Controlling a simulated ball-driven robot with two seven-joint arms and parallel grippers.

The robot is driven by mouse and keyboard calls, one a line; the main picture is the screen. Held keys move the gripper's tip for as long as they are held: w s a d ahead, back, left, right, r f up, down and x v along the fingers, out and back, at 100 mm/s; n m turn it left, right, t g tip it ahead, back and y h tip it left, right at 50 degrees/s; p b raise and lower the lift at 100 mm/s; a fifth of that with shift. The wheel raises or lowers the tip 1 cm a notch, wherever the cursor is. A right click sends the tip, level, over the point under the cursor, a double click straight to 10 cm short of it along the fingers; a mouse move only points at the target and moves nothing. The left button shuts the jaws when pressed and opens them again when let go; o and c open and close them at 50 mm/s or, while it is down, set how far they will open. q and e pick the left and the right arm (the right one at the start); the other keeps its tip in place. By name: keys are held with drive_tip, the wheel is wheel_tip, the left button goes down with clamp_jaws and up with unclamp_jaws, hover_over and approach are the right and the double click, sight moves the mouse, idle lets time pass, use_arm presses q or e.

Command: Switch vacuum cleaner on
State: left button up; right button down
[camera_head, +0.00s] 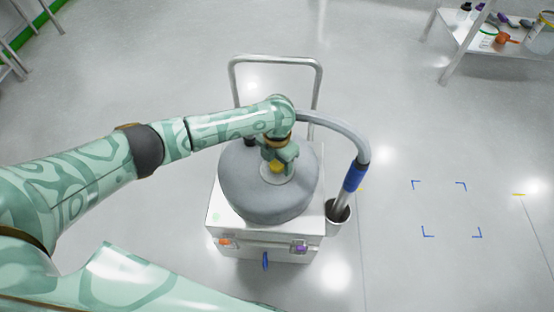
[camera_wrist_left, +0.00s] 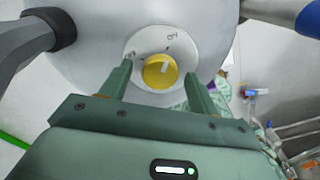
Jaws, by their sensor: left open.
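The vacuum cleaner (camera_head: 238,185) has a grey drum lid on a pale square base and stands in the middle of the head view. A yellow rotary knob (camera_wrist_left: 160,71) with a pale pointer mark sits on a round white dial plate (camera_wrist_left: 134,47) on the lid. My left gripper (camera_head: 277,164) is over the dial, pointing down. In the left wrist view its two green fingers (camera_wrist_left: 160,82) are apart, one on each side of the knob, with visible gaps to it. The knob is partly hidden by the gripper in the head view. My right gripper is not in view.
A hose (camera_head: 345,133) with a blue grip (camera_head: 354,176) curves down the cleaner's right side into a holder. A metal push handle (camera_head: 275,60) rises behind. A shelf (camera_head: 470,45) with small items stands at the upper right. Floor with blue corner marks (camera_head: 462,185) is clear.

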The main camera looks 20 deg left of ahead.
sight(277, 163)
use_arm(q)
wheel_tip(277, 163, up, 16)
drive_tip(key=p, duration=0.7)
drive_tip(key=shift+r, duration=0.15)
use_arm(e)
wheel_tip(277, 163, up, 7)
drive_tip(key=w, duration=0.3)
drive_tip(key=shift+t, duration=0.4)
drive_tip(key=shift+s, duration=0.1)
